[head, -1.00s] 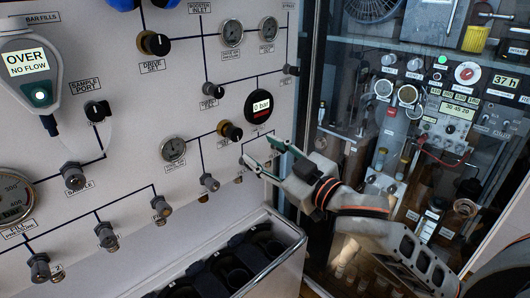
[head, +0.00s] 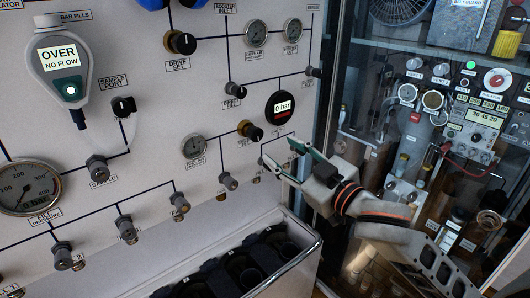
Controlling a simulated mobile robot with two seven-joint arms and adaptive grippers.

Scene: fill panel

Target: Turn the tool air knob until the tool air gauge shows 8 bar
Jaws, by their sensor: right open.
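A round dark gauge with a lit readout of 0 bar (head: 280,107) is on the white panel, right of the middle. Below and left of it is a black-and-brass knob (head: 250,131), on the line beside a small dial gauge (head: 194,147). The labels here are too small to read, so I cannot tell for sure which is the tool air knob. My right gripper (head: 280,152) is open and empty, its fingers pointing left toward the panel, just below and right of the knob and apart from it. My left gripper is not in view.
Another knob, drive set (head: 181,43), is higher on the panel. Several valves line the panel below. A bin with dark compartments (head: 318,246) stands under the panel. A glass-fronted cabinet with instruments (head: 470,130) is at the right, behind my right arm.

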